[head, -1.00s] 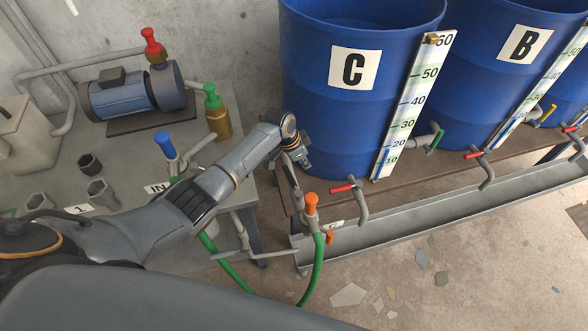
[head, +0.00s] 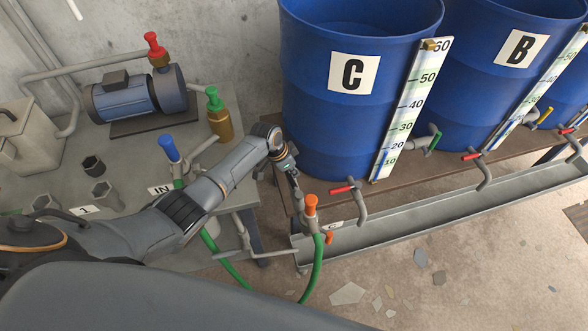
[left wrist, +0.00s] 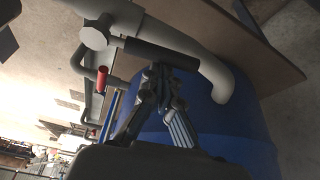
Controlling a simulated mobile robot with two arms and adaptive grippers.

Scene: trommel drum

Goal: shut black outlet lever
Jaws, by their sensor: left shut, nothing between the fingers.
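The black outlet lever (left wrist: 160,54) shows in the left wrist view as a dark bar running from a pale valve (left wrist: 96,36) alongside a pale pipe. In the head view I cannot clearly separate it from my gripper's dark fingers. My left gripper (left wrist: 158,80) is shut and empty, its fingertips right beside the lever's middle. I cannot tell whether they touch it. In the head view my left gripper (head: 292,172) points down at the front left of drum C (head: 315,110), behind the orange-handled valve (head: 311,204). My right gripper is not in view.
A red-handled tap (head: 345,189) stands right of my gripper, above a grey trough (head: 420,207). A green hose (head: 317,265) hangs from the orange-handled valve. A grey table (head: 130,145) with a blue-handled valve (head: 168,148) and a pump (head: 125,100) lies left.

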